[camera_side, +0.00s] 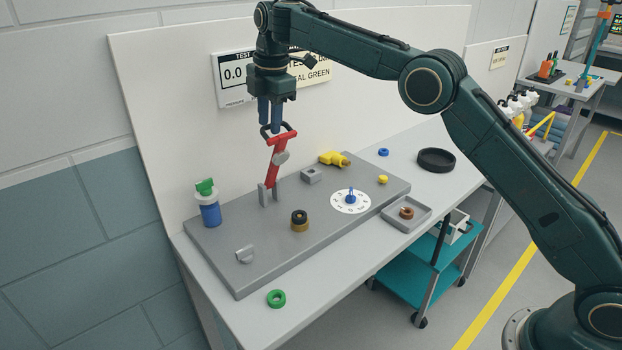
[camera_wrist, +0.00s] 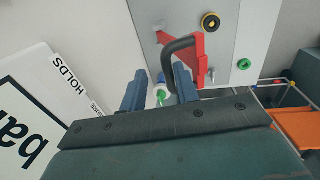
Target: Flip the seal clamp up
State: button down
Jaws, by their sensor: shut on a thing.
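The seal clamp is a red lever (camera_side: 275,160) with a dark loop handle at its top, on a grey bracket (camera_side: 268,195) at the back of the grey plate. The lever stands nearly upright, its top leaning a little right in the side view. My gripper (camera_side: 274,129) points down at the top of the lever and is shut on the handle. In the wrist view the dark handle (camera_wrist: 180,48) reaches from the red lever (camera_wrist: 186,47) toward my gripper (camera_wrist: 160,80). The exact contact at the fingertips is partly hidden.
The grey plate (camera_side: 235,268) also bears a blue cylinder with a green top (camera_side: 209,208), a black-and-brass knob (camera_side: 299,220), a white dial (camera_side: 351,201) and a yellow fitting (camera_side: 334,159). A white panel (camera_side: 165,95) stands close behind. A green ring (camera_side: 276,298) lies in front.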

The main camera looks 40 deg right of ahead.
jog(key=shift+w+f+t, duration=0.1)
jog(key=shift+w+t, duration=0.3)
jog(key=shift+w, duration=0.35)
jog(key=c, duration=1.4)
grip_release()
jog(key=shift+d, duration=0.1)
jog(key=shift+c, duration=0.4)
jog(key=shift+s, duration=0.15)
